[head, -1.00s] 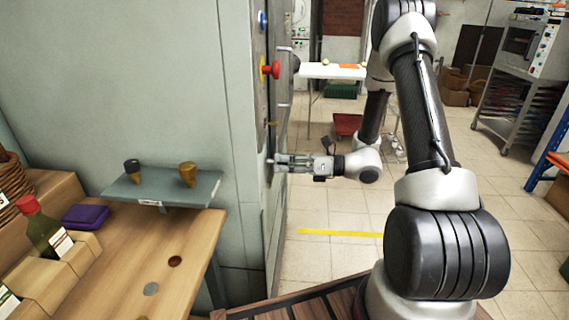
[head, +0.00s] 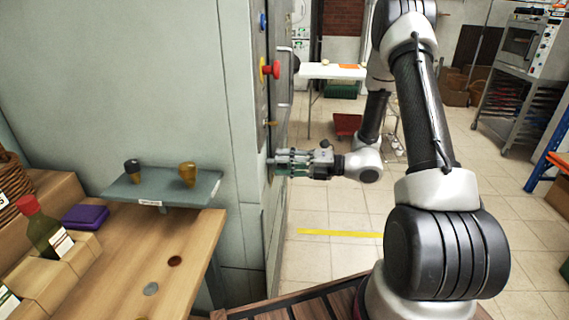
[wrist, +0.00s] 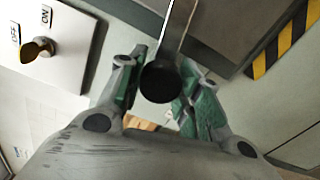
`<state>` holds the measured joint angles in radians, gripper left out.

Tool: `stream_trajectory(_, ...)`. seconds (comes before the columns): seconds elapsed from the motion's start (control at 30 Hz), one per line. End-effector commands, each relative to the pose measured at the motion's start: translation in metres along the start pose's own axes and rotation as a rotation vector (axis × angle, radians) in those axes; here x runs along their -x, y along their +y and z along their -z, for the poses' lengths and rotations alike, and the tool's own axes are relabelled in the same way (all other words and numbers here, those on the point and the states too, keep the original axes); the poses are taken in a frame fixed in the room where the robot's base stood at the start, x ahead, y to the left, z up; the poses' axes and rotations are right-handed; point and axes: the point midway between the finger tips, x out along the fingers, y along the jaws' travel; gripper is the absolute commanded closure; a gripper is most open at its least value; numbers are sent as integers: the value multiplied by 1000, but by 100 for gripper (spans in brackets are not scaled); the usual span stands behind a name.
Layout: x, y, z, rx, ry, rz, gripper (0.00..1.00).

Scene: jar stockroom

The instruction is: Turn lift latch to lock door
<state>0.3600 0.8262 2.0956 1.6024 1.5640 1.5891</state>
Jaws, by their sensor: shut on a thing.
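The lift latch (wrist: 160,84) shows in the wrist view as a dark round end on a pale metal bar running up to the top edge. My gripper (wrist: 163,76) is shut on it, with one green finger on each side of the dark end. In the head view my gripper (head: 276,163) reaches left to the face of the tall grey-green cabinet (head: 240,130). The latch is too small and too covered by the fingers to make out there.
A brass knob (wrist: 38,48) on an ON/OFF plate is left of my fingers in the wrist view. A hazard strip (wrist: 287,40) is at right. A red button (head: 270,69) sits above my gripper. A shelf (head: 160,188) juts out at left.

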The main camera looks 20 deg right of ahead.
Motion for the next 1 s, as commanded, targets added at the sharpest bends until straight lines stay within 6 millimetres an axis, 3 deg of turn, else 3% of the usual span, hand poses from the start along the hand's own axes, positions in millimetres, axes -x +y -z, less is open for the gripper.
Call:
stream_trajectory(0.4, 0, 0, -1, -190, -2, 2, 100)
stream_trajectory(0.97, 0, 0, 0, -218, -2, 2, 100)
stream_trajectory(1.0, 0, 0, 0, -218, -2, 2, 60)
